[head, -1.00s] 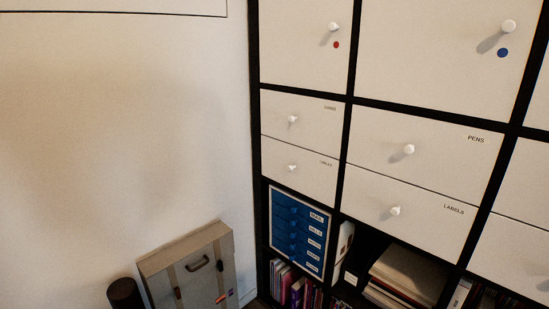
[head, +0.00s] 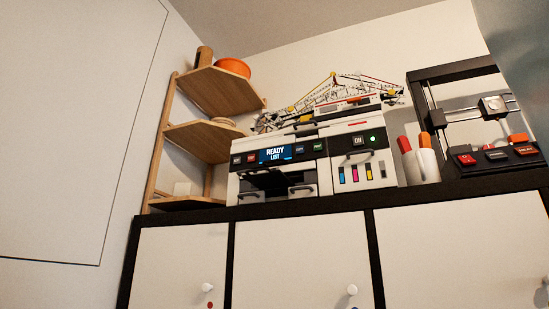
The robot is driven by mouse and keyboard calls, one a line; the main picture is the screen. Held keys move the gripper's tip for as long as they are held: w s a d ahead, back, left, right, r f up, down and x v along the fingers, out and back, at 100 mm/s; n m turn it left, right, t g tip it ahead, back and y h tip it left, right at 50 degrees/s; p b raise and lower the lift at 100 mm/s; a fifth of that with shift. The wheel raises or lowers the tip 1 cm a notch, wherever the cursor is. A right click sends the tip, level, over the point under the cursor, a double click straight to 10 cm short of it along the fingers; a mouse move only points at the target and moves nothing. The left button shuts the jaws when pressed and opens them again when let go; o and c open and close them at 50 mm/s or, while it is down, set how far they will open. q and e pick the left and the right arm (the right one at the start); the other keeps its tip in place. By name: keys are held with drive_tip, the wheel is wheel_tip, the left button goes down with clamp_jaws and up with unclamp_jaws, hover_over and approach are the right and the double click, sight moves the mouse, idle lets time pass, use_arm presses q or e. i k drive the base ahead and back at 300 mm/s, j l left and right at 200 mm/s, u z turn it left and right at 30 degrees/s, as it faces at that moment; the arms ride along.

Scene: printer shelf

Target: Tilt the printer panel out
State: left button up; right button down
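The printer (head: 305,165) stands on top of the dark-framed shelf unit, in the middle of the head view. Its front has a dark control strip with a lit screen (head: 275,154) reading "READY LIST", several small buttons, and a dark paper opening below with handles. The right part of its front is a white section with coloured ink strips (head: 362,174), an "ON" label, a green light and a small handle. I cannot tell which part is the panel; no front part clearly stands tilted out. Neither of my grippers is in view.
A wooden corner shelf (head: 205,143) with an orange bowl (head: 232,67) stands left of the printer. A crane model (head: 335,92) sits on top. White cabinet doors (head: 300,260) are below.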

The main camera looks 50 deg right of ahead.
sight(284, 154)
drive_tip(key=z, duration=1.4)
